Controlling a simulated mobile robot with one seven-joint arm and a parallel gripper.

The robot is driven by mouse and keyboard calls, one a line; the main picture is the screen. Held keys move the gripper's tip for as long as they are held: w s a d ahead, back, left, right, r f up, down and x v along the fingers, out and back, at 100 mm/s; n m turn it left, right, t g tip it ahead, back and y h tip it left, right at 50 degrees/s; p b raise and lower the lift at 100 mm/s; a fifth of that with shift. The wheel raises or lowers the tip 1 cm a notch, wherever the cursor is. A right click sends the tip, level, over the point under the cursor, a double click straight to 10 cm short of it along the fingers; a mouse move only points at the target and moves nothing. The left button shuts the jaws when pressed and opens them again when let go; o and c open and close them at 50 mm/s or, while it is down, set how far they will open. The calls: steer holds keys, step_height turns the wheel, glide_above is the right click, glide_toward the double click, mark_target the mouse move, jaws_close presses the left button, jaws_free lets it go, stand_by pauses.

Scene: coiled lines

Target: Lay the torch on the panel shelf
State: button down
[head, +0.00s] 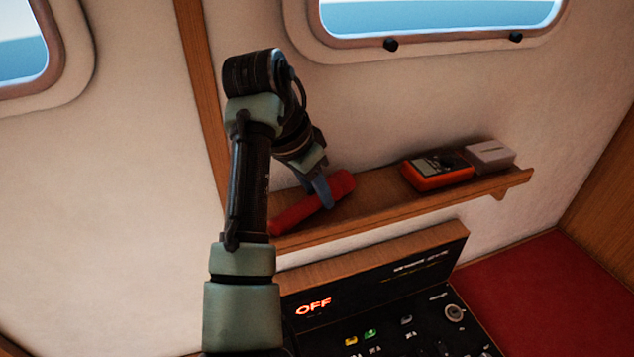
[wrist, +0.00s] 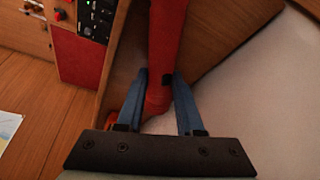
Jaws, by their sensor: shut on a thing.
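The red torch (head: 296,213) is at the left end of the wooden panel shelf (head: 380,204), lying slantwise with its wider head to the right. My gripper (head: 322,192) comes down from above, its blue fingers shut around the torch near its head. In the wrist view the torch (wrist: 166,45) runs between the two fingers (wrist: 156,78) and up out of the picture. I cannot tell whether the torch touches the shelf board or is held just above it.
An orange multimeter (head: 437,170) and a pale box (head: 490,155) stand at the shelf's right end, with bare board between them and the torch. Below is a black switch panel (head: 385,315) with a lit OFF sign. A red cushion (head: 540,285) lies right.

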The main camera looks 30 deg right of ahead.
mark_target(294, 207)
steer(key=shift+f, duration=0.1)
steer(key=c, duration=0.5)
jaws_free()
steer(key=shift+w, duration=0.1)
steer(key=shift+c, duration=0.2)
steer(key=shift+a+r+b, duration=0.25)
steer(key=shift+r+b, duration=0.15)
steer(key=shift+b, duration=0.2)
steer(key=b+v, duration=0.2)
steer(key=v, duration=0.9)
